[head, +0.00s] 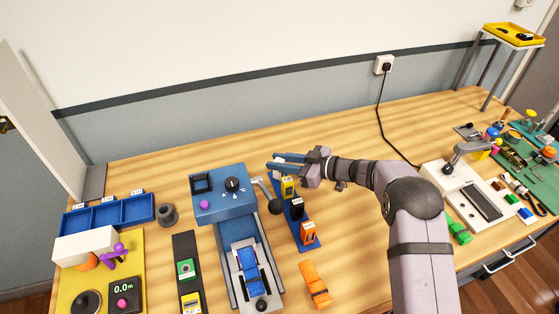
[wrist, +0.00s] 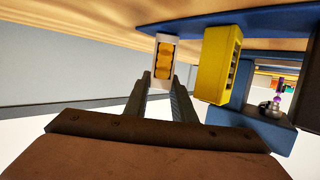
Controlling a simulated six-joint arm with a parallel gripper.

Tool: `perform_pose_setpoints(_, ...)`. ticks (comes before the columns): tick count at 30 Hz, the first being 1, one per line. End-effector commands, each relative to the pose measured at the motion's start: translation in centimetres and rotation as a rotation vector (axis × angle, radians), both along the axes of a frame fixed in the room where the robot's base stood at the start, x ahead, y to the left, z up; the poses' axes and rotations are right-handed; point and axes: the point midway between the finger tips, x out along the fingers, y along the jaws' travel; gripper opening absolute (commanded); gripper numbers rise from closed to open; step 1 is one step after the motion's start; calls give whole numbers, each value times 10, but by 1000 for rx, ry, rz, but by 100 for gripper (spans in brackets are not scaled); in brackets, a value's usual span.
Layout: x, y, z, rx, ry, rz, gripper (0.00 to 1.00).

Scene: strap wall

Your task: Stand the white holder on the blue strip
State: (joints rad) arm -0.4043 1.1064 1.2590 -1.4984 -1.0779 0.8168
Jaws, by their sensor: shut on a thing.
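My gripper (head: 274,163) reaches in from the right over the far end of the blue strip (head: 314,247). In the wrist view my gripper (wrist: 162,82) is shut on the white holder (wrist: 154,58), which has orange rounded pieces in its front. The holder's end is close to the blue strip (wrist: 215,18) in that view; I cannot tell whether they touch. The white holder is not clearly seen in the head view, where the fingers cover that spot. A yellow holder (head: 288,189) stands on the strip beside it, also in the wrist view (wrist: 215,66).
A black holder (head: 297,208) and an orange holder (head: 308,231) stand farther along the strip. Another orange item (head: 316,285) lies in front. A blue machine (head: 216,205) with a black-knobbed lever (head: 276,206) is close on the left. The table behind is clear.

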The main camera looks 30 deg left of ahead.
Motion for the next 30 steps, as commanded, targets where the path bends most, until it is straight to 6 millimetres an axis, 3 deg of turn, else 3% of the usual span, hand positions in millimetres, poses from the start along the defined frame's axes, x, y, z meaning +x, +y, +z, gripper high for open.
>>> perform_pose_setpoints(22, -1, -1, -17, -8, 3, 1, 0)
perform_pose_setpoints(23, -2, -1, -18, -9, 4, 2, 30)
perform_pose_setpoints(24, -2, -1, -18, -9, 5, 2, 40)
perform_pose_setpoints(30, -1, -1, -15, -4, 2, 1, 42)
